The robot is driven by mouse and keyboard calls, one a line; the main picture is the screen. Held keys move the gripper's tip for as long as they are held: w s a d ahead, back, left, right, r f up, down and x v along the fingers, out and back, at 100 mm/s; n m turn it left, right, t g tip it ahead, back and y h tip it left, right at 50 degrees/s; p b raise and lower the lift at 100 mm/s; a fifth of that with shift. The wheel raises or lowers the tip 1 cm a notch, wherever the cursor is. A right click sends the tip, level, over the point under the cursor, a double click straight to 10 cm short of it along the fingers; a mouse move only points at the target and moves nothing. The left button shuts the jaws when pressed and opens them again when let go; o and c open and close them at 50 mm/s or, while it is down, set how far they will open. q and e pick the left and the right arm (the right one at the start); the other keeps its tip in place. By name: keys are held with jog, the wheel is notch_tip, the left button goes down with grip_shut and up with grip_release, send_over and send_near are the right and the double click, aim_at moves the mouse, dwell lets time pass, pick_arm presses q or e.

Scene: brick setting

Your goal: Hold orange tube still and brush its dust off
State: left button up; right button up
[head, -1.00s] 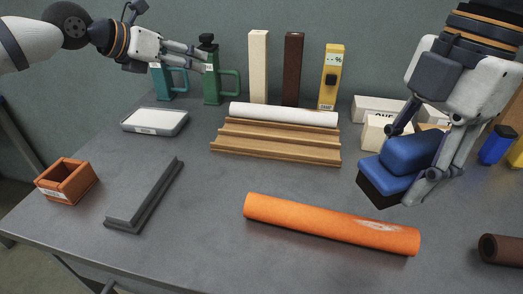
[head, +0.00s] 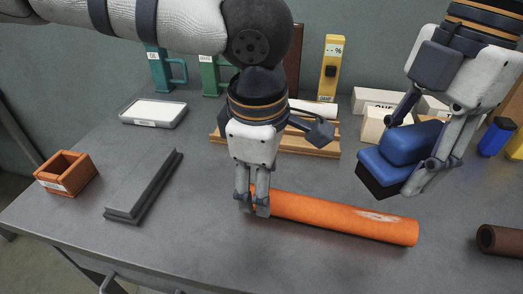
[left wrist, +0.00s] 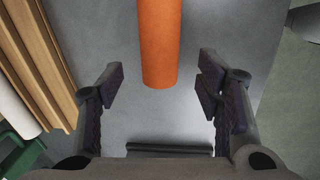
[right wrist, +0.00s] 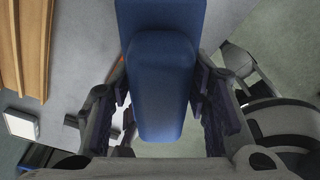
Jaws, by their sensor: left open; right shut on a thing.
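The orange tube (head: 335,215) lies on the grey table with a pale dusty patch (head: 378,215) near its right end. My left gripper (head: 253,208) is open above the tube's left end. In the left wrist view the tube (left wrist: 160,45) shows between and beyond the open fingers, not gripped. My right gripper (head: 412,165) is shut on a blue brush (head: 398,150) with a dark underside, held in the air above and behind the tube's right end. The brush (right wrist: 163,85) also fills the middle of the right wrist view.
A wooden grooved rack (head: 315,143) with a white tube stands behind, partly hidden by my left arm. A grey angle bar (head: 145,185) and orange box (head: 66,173) lie left. A brown tube (head: 498,240) lies at the right edge. White boxes (head: 374,101) stand behind.

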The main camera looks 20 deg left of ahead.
pick_arm(q)
jog(key=f, duration=0.4)
jog(key=shift+w+f, duration=0.25)
jog(key=shift+w, duration=0.05)
jog(key=shift+c, duration=0.6)
grip_shut()
